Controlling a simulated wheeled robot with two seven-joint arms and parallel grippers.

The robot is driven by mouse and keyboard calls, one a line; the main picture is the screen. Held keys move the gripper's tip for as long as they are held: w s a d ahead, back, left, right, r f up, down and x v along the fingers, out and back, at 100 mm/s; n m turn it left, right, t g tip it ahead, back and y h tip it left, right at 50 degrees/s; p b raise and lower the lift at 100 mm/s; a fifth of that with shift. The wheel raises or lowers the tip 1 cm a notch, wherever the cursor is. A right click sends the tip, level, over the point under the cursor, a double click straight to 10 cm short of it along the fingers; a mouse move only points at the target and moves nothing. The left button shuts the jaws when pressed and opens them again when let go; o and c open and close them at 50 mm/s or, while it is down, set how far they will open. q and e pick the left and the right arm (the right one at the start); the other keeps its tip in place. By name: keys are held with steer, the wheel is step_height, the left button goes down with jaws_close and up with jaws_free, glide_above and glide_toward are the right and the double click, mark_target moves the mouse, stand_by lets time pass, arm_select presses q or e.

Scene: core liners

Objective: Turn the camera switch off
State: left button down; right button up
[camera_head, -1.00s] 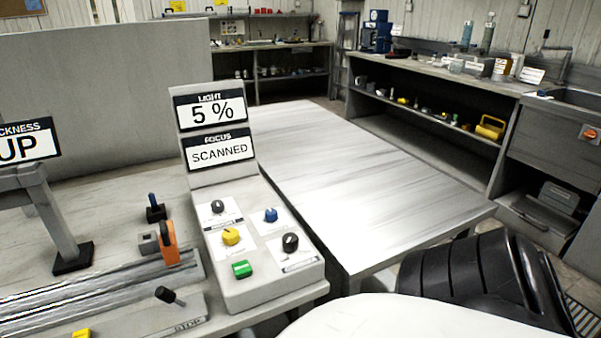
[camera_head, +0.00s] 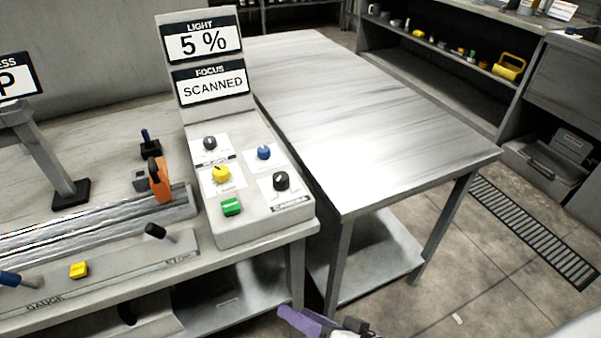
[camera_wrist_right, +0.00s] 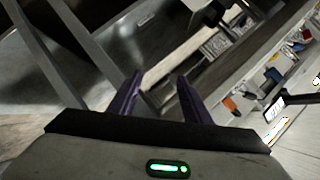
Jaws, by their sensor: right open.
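The camera switch (camera_head: 281,181) is a black rotary knob on a white plate at the lower right of the grey control box (camera_head: 262,231). A small label below it appears to read CAMERA. My right gripper (camera_head: 302,320) shows at the bottom edge of the head view, in front of and below the control box, away from the knob. In the right wrist view its two purple fingers (camera_wrist_right: 160,88) stand apart with nothing between them. The rest of this gripper is cut off in the head view. My left gripper is not in view.
Another black knob (camera_head: 210,143), a yellow knob (camera_head: 221,174), a blue knob (camera_head: 264,152) and a green button (camera_head: 232,207) surround the switch. An orange lever (camera_head: 160,180) stands left of the box. A bare metal table (camera_head: 370,130) lies to the right.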

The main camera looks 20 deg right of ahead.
steer(key=w+r+m+t+y+p, duration=0.1)
steer(key=w+r+m+t+y, duration=0.3)
steer(key=r+m, duration=0.6)
steer(key=m+t+h+p, duration=0.15)
steer(key=m+h, duration=0.35)
steer(key=m, duration=1.2)
glide_toward(286, 184)
steer(key=w, duration=0.1)
steer(key=shift+w+a+f, duration=0.1)
steer(key=shift+w, duration=0.3)
steer(key=p+x, duration=0.2)
steer(key=x, duration=0.6)
steer(key=shift+w+a, duration=0.2)
steer(key=shift+w, duration=0.1)
steer(key=shift+w+a, duration=0.15)
steer(key=shift+w, duration=0.3)
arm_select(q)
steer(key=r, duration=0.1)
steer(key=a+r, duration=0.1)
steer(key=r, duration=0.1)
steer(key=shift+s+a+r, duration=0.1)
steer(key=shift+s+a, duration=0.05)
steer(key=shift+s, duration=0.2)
